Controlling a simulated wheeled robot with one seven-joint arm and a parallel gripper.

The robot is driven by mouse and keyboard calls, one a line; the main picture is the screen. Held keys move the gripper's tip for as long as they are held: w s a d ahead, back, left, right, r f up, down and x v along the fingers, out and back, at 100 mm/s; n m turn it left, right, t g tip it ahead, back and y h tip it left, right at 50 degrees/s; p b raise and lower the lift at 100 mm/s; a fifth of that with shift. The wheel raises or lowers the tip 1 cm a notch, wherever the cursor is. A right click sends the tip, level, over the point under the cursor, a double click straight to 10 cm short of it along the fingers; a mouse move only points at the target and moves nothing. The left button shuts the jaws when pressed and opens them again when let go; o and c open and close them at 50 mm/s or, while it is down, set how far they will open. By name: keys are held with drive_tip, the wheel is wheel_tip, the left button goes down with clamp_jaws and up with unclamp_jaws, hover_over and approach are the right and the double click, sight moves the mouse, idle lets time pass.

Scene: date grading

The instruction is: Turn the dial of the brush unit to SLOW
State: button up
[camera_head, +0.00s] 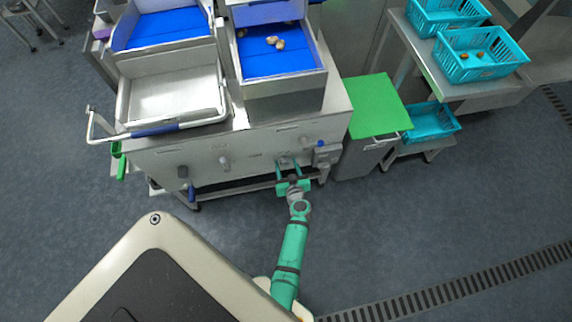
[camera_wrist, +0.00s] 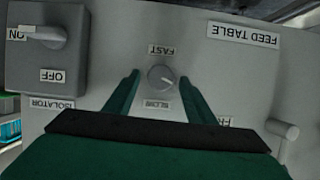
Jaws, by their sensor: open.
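The dial (camera_wrist: 161,77) is a small round grey knob on the metal front panel of the brush unit (camera_head: 240,150). In the wrist view, which shows the lettering upside down, the FAST label (camera_wrist: 161,50) is above the dial and the SLOW label (camera_wrist: 157,104) is below it. A pale mark on the dial points to the lower right, at neither label. My gripper (camera_wrist: 160,76) is open, with one green finger on each side of the dial and gaps to it. In the head view my gripper (camera_head: 289,168) reaches the panel's lower right part.
In the wrist view, an isolator switch (camera_wrist: 45,45) is at left, its lever toward ON, and a grey knob (camera_wrist: 282,129) is at lower right. A green-topped cabinet (camera_head: 380,105) stands right of the unit. Trays with blue beds sit on top.

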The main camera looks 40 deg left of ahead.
drive_tip(key=c, duration=1)
drive_tip(key=shift+c, duration=0.2)
drive_tip(key=m, duration=0.1)
drive_tip(key=m+g+y, duration=0.1)
drive_tip(key=shift+w+d+m+g, duration=0.15)
drive_tip(key=shift+w+m+g, duration=0.15)
drive_tip(key=shift+m, duration=0.1)
drive_tip(key=shift+d+f+m+g+y, duration=0.15)
drive_tip(key=shift+m+g+y, duration=0.25)
drive_tip(key=shift+m+y, duration=0.5)
drive_tip(key=m+y, duration=0.1)
drive_tip(key=m, duration=0.2)
drive_tip(key=shift+w+f+g, duration=0.15)
drive_tip(key=shift+g, duration=0.25)
drive_tip(key=shift+f+m+y, duration=0.15)
drive_tip(key=shift+m+y, duration=0.55)
drive_tip(key=shift+m, duration=0.5)
